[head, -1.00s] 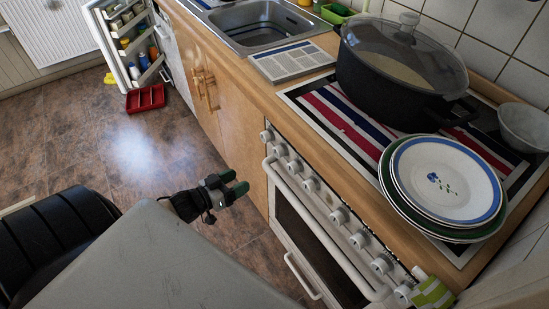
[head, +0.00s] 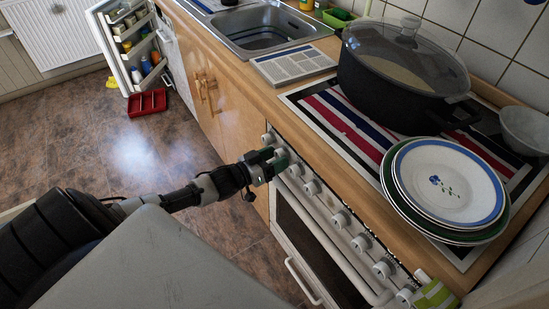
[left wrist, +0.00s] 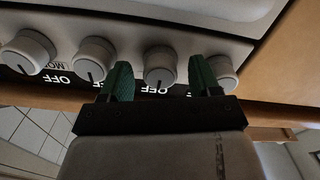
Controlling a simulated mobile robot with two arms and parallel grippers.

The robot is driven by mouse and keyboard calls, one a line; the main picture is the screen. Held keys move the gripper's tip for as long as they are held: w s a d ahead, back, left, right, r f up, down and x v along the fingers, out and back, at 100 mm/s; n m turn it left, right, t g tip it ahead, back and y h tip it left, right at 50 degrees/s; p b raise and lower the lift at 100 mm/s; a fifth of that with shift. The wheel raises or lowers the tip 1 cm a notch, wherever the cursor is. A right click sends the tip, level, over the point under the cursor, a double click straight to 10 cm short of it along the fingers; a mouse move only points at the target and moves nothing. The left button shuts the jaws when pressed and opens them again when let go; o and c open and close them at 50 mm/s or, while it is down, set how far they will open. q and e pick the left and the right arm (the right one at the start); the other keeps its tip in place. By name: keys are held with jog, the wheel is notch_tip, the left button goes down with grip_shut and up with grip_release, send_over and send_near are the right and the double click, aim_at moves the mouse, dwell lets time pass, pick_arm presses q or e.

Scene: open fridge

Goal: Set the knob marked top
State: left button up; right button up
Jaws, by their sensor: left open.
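A row of white knobs lines the stove front; one plain one is this knob (head: 340,219). My left gripper (head: 278,160) is open, with green fingertips at the far-left end of the row, hiding some knobs there. In the left wrist view my left gripper (left wrist: 160,75) frames one knob (left wrist: 159,61) between its fingers. I cannot tell whether the fingers are around it or short of it. Other knobs stand left (left wrist: 94,60) and right (left wrist: 223,72) of it. Several upside-down "OFF" labels show; I cannot read "top". My right gripper is not in view.
A white oven handle (head: 320,233) runs just below the knobs. The counter above holds a black pot (head: 395,90) and stacked plates (head: 448,182). The fridge door (head: 107,45) stands open at the back.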

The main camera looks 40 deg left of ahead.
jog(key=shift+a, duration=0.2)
pick_arm(q)
jog(key=shift+c, duration=0.6)
jog(key=c, duration=0.8)
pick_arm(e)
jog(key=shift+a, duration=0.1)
pick_arm(q)
jog(key=shift+m, duration=0.4)
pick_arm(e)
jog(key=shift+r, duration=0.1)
pick_arm(q)
jog(key=shift+m, duration=0.3)
jog(key=m, duration=0.3)
jog(key=shift+a+p, duration=0.1)
jog(key=shift+p, duration=0.25)
jog(key=m, duration=0.5)
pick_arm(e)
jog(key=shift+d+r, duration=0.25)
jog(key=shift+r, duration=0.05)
pick_arm(q)
jog(key=shift+m, duration=0.4)
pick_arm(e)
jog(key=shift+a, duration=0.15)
